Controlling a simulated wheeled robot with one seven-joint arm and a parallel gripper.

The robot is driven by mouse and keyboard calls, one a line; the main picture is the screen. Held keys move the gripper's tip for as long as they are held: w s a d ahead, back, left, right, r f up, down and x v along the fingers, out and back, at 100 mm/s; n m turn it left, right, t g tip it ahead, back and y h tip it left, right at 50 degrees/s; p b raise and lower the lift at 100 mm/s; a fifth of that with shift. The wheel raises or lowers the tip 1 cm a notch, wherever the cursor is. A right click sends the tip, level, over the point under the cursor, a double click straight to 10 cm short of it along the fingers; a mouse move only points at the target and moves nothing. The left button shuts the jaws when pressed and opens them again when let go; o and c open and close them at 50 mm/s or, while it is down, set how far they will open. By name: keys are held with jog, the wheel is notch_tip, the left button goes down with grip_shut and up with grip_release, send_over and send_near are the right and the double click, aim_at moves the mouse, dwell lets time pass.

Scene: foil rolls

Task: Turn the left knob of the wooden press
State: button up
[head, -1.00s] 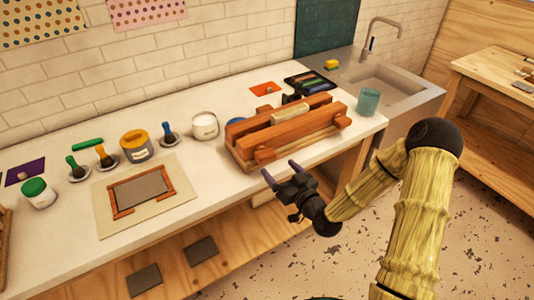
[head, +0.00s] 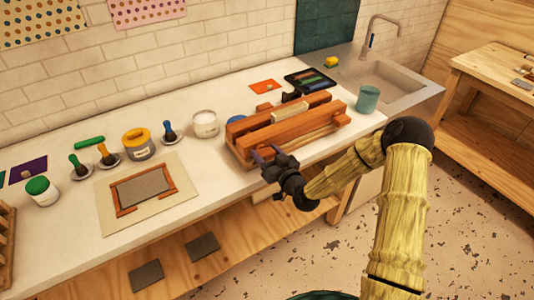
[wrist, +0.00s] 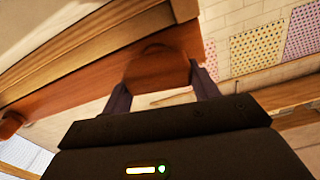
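The wooden press (head: 290,128), reddish-brown with thick beams, lies on the white counter in the head view. My gripper (head: 267,151) is at its front left corner, where the left knob is mostly hidden behind my fingers. In the wrist view, the rounded reddish left knob (wrist: 158,70) sits between the two dark fingertips of my gripper (wrist: 160,84). The fingers are apart, one on each side of the knob; I cannot tell whether they touch it. Another rounded knob (wrist: 10,124) shows at the left edge of the wrist view.
A teal cup (head: 367,99) stands right of the press, and a white jar (head: 205,124) stands to its left. A dark tray (head: 310,81) lies behind it. The counter's front edge runs close beneath my gripper. The floor in front is open.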

jog(key=shift+c, duration=1.4)
jog(key=shift+f+m+b, duration=0.1)
jog(key=shift+m+b, duration=0.2)
jog(key=shift+b, duration=0.15)
jog(key=o, duration=1)
jog(key=shift+s+d, duration=0.1)
